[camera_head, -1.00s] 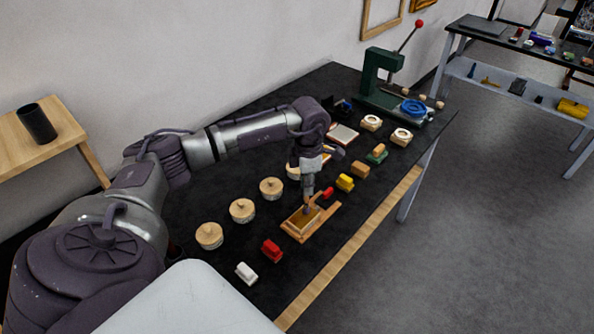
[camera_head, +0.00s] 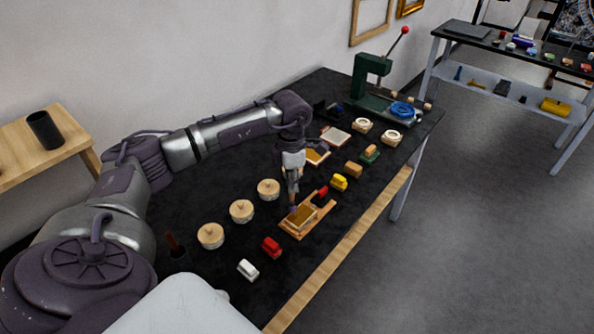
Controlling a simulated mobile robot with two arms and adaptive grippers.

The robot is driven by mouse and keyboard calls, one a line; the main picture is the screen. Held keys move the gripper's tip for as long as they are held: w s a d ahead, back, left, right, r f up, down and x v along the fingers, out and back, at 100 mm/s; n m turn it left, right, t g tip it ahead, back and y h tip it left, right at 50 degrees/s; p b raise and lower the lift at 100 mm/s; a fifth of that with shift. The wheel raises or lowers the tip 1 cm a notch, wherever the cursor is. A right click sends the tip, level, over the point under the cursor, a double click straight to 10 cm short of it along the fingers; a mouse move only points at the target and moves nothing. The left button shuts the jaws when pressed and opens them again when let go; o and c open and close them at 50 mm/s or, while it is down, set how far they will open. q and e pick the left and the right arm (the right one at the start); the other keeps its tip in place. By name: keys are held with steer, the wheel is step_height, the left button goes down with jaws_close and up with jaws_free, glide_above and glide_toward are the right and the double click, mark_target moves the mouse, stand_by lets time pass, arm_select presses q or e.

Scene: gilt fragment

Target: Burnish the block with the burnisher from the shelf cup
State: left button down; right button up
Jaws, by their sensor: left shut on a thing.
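The block (camera_head: 303,217) is gold-brown and lies in a shallow wooden tray (camera_head: 291,235) on the black bench. My left gripper (camera_head: 293,186) points down just above the block's far left part. It is shut on a slim upright tool, likely the burnisher (camera_head: 293,206), whose dark lower end is at the block's far left edge. I cannot tell whether it touches. The black cup (camera_head: 44,130) on the wooden shelf (camera_head: 22,160) at left shows no tool standing out of it. My right gripper is out of view.
Several round wooden-lidded pots (camera_head: 241,211) stand left of the tray. A red block (camera_head: 271,246), a white block (camera_head: 248,269) and a yellow block (camera_head: 339,182) lie nearby. A dark cup with a brown handle (camera_head: 172,242) stands near my arm. A green press (camera_head: 369,78) stands at the far end.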

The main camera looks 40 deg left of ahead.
arm_select(q)
steer(key=r, duration=0.1)
steer(key=r+p, duration=0.1)
steer(key=r, duration=0.1)
steer(key=shift+s+r, duration=0.2)
steer(key=shift+r, duration=0.1)
stand_by(0.3)
steer(key=shift+f, duration=0.1)
